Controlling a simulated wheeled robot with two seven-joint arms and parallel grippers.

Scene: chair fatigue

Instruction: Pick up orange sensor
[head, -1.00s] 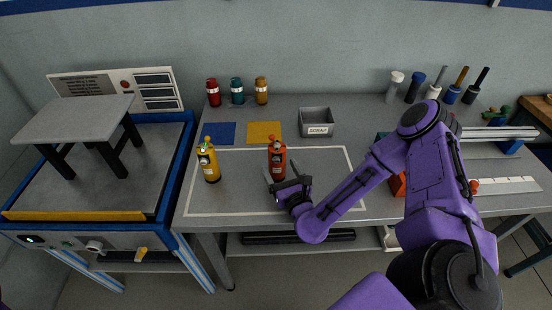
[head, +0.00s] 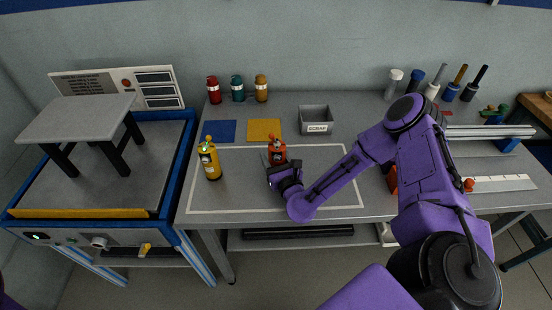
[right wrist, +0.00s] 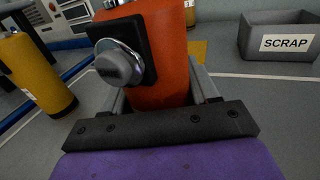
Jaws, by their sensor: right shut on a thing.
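The orange sensor (head: 278,148) stands upright on the grey bench inside the white outline, its lower part hidden behind my right gripper in the head view. My right gripper (head: 277,164) is at its near side, with a finger on either side of its body. In the right wrist view the orange sensor (right wrist: 165,50) fills the space between the fingers (right wrist: 160,88), with a round grey knob on a black plate facing me. The gripper is shut on it. My left gripper is not in view.
A yellow bottle-like sensor (head: 209,160) stands close at left. A blue mat (head: 221,131), a yellow mat (head: 264,129) and a grey SCRAP bin (head: 316,119) lie behind. Several small bottles stand against the wall. A blue-framed stand (head: 185,150) is at left.

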